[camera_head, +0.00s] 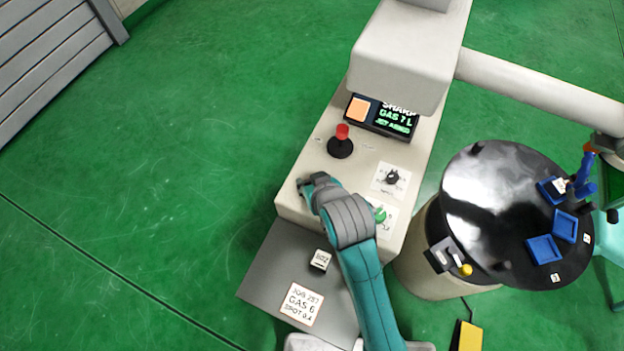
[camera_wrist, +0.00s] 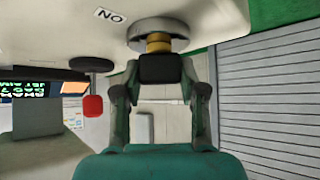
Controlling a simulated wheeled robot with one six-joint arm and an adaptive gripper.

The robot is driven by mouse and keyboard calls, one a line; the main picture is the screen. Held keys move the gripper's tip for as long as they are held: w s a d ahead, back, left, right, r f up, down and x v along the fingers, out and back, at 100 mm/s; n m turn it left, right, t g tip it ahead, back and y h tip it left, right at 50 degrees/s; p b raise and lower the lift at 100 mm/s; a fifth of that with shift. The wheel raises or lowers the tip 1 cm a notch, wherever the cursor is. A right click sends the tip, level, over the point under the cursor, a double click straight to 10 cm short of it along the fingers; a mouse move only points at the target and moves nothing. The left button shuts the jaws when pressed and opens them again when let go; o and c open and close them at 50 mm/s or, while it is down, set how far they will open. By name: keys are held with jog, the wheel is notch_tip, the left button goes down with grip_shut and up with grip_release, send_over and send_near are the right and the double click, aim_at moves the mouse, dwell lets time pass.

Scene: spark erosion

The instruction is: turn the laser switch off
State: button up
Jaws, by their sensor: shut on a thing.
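The laser switch (camera_wrist: 158,43) shows at the top of the wrist view as a round grey base with a brass collar, next to a small label (camera_wrist: 110,15) that seems to read ON upside down. My gripper (camera_wrist: 160,72) is shut on the switch's lever, just below the collar. The fingers hide much of the lever, so its tilt is unclear. In the head view my gripper (camera_head: 305,186) is at the left edge of the beige cabinet top (camera_head: 318,160). There it hides the switch.
A red-topped joystick (camera_head: 341,132), a lit display with an orange button (camera_head: 357,109), a black dial (camera_head: 392,177) and a green knob (camera_head: 380,215) share the cabinet. A grey shelf (camera_head: 262,270) holds cards. A black round table (camera_head: 470,215) stands right. Green floor lies left.

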jog(key=n+g+y, duration=0.1)
jog(key=n, duration=0.1)
jog(key=n+g+y, duration=0.1)
jog(key=n, duration=0.1)
jog(key=shift+w+y, duration=0.1)
jog(key=shift+y, duration=0.2)
jog(key=n+g+y, duration=0.1)
jog(key=n, duration=0.1)
jog(key=n+g, duration=0.1)
jog(key=n, duration=0.1)
jog(key=shift+n+g+y, duration=0.3)
jog(key=shift+g+y, duration=0.1)
jog(key=o, duration=1.2)
jog(key=shift+c, duration=0.2)
jog(key=v, duration=1.2)
